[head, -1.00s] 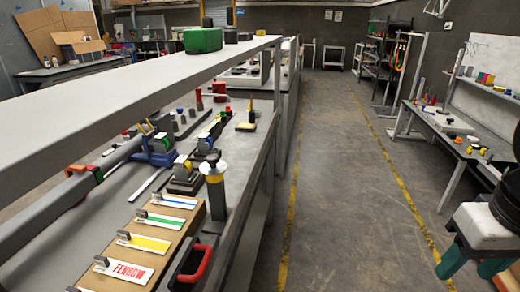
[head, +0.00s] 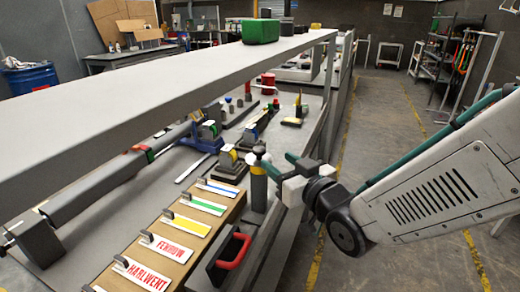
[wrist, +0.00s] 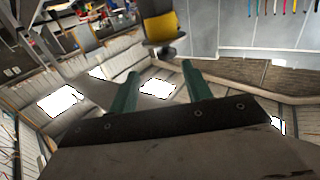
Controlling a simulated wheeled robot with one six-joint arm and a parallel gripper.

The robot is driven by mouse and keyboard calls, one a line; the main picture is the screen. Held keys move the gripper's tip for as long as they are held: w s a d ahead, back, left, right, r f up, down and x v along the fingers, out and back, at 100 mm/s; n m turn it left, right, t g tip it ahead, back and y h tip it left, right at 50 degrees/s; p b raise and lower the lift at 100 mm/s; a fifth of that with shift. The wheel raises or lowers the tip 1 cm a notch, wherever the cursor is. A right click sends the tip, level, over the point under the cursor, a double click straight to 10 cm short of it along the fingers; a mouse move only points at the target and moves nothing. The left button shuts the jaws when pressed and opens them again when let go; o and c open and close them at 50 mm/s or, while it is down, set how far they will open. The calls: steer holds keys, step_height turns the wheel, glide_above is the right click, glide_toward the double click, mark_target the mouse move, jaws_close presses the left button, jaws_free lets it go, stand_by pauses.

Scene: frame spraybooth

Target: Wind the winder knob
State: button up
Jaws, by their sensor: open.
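A dark knob (head: 259,152) tops an upright grey post with a yellow band (head: 259,185) at the bench's front edge in the head view. I cannot tell for sure that it is the winder knob. My gripper (head: 281,165) is just right of the post's top, its green fingers pointing left towards it. In the wrist view my gripper (wrist: 160,72) is open, with nothing between the fingers. A yellow and black piece (wrist: 160,27) shows beyond the fingertips there, apart from them.
A long grey shelf (head: 150,85) runs above the bench. The aisle floor (head: 375,130) is clear behind my arm.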

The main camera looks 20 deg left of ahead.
mark_target(263, 152)
steer(key=shift+s+a+y, duration=0.2)
steer(key=shift+a+y, duration=0.1)
steer(key=shift+a, duration=0.2)
steer(key=x, duration=0.7)
steer(key=shift+w+a+r, duration=0.1)
steer(key=shift+w+a, duration=0.05)
steer(key=shift+a, duration=0.1)
steer(key=c, duration=0.9)
